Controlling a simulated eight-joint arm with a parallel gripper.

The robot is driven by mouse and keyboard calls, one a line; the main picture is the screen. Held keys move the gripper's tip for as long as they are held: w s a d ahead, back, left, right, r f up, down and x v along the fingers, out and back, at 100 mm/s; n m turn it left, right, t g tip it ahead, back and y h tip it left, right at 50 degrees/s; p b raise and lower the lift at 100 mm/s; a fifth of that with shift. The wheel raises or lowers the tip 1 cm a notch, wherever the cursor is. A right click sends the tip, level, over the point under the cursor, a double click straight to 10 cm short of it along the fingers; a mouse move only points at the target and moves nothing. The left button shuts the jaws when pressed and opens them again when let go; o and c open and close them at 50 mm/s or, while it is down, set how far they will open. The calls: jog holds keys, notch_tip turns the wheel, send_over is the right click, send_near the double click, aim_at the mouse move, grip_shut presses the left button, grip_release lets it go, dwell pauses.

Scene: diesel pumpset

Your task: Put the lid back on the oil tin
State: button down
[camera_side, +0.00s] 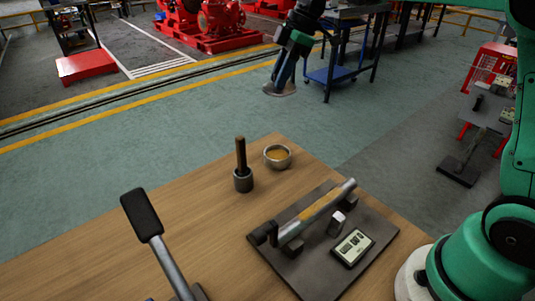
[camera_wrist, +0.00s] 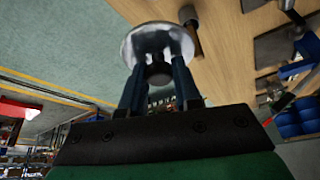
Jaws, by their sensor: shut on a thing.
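My gripper (camera_side: 284,76) is shut on a round metal lid (camera_side: 279,90). It holds the lid in the air beyond the table's far edge, above and apart from the table. In the wrist view the shiny silver lid (camera_wrist: 143,44) spans the ends of both fingers (camera_wrist: 157,68), with a dark round knob between them. A small round open tin (camera_side: 277,156) with amber contents, which looks like the oil tin, stands upright near the table's far corner. I cannot tell for sure where it shows in the wrist view.
A dark pot (camera_side: 243,181) with an upright wooden handle stands left of the tin. A dark plate (camera_side: 375,225) carries a bar tool and a display device (camera_side: 353,247). A black-headed lever (camera_side: 142,214) rises at front left. The table's left middle is clear.

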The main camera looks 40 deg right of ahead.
notch_tip(320, 180, down, 15)
dwell(0.8)
jog(key=shift+f, duration=0.15)
dwell(1.6)
jog(key=shift+c, duration=0.4)
grip_release()
dwell(0.3)
notch_tip(320, 180, up, 7)
dwell(1.0)
